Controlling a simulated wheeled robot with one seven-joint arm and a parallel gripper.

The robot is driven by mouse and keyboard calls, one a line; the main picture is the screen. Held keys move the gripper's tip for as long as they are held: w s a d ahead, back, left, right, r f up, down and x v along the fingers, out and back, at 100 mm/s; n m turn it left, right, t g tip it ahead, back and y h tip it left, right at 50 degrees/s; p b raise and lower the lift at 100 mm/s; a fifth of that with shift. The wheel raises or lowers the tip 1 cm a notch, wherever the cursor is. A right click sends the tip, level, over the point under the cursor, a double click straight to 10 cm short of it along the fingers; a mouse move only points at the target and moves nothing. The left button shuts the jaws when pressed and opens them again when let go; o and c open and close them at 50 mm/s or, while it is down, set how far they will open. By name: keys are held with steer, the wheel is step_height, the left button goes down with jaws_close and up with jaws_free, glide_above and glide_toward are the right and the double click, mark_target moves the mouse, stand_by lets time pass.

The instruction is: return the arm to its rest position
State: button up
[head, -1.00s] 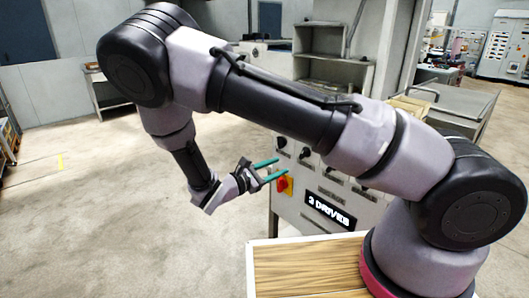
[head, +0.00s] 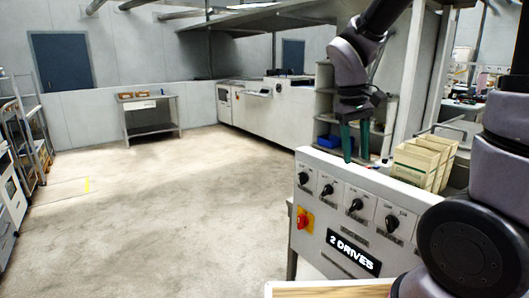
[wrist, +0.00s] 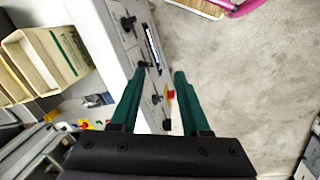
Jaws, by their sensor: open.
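My gripper (head: 355,140) hangs from my raised arm with its two green fingers pointing down, above the back edge of the control panel. In the wrist view the gripper (wrist: 162,75) has its green fingers apart with nothing between them. The panel's knobs and red switch lie below and beyond the fingertips. The gripper is open and empty. My arm comes up from the right side of the head view, and its upper part runs out of the top of the picture.
The control panel (head: 330,237) labelled "2 DRIVES" has several black knobs and a red switch (head: 303,221) on yellow. Cream boxes (head: 420,160) stand behind it at the right. A metal table (head: 150,115) stands far back. The floor (head: 150,220) at left is clear.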

steer(key=s+d+r+m+t+y, duration=0.1)
steer(key=s+r+m+t+y, duration=0.1)
steer(key=r, duration=0.4)
steer(key=s+d+r+m+t+y, duration=0.1)
steer(key=s+r+m+t, duration=0.3)
steer(key=r, duration=0.3)
steer(key=shift+s+d+r+m+t+y, duration=0.3)
steer(key=shift+s+m+t+y, duration=0.15)
steer(key=shift+t, duration=0.15)
